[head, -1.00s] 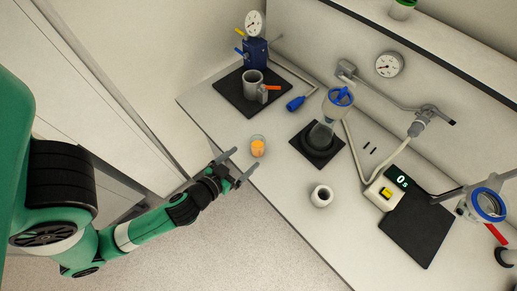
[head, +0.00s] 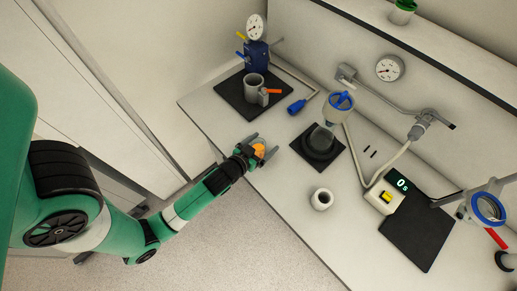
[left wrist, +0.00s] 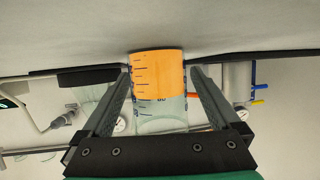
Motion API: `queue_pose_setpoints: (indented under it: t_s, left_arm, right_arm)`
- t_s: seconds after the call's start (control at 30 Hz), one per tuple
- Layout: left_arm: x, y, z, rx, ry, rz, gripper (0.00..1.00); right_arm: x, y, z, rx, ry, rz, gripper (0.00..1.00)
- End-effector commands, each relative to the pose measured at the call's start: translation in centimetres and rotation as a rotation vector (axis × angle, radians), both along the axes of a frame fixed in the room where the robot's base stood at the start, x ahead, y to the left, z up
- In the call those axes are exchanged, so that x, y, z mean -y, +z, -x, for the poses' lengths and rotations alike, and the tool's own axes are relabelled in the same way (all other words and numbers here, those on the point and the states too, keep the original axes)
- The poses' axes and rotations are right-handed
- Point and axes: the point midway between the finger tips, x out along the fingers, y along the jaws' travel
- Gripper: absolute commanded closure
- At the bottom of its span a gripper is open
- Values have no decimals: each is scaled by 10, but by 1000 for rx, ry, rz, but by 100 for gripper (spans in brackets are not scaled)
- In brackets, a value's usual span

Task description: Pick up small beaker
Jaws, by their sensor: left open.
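The small beaker (head: 259,151) holds orange liquid and stands on the bench near its front left edge. My left gripper (head: 262,146) is at the beaker in the head view, with its open fingers on either side of it. In the left wrist view the beaker (left wrist: 158,85), with graduation marks, appears upside down between the two fingers of the left gripper (left wrist: 158,92). A gap shows near the fingertips, and I cannot tell whether either finger touches the glass. My right gripper is not in view.
Behind the beaker a metal cup (head: 254,87) and a blue gauge device (head: 256,55) stand at a black mat. A flask (head: 320,138) sits on another dark mat to the right. A white jar (head: 322,199) stands nearer the front edge.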

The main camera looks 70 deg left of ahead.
Motion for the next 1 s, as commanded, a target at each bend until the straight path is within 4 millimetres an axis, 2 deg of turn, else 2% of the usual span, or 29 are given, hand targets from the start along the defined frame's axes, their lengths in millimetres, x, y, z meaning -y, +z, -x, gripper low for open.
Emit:
queue_pose_setpoints:
  t_s: [0.17,0.2,0.7,1.0]
  left_arm:
    - [0,0,0,0,0,0,4]
    - [0,0,0,0,-1,0,7]
    - [0,0,0,1,-1,1,97]
    - [0,1,0,2,-1,1,99]
  right_arm:
    - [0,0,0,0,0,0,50]
    - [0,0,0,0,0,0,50]
    - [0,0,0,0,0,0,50]
    - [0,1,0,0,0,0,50]
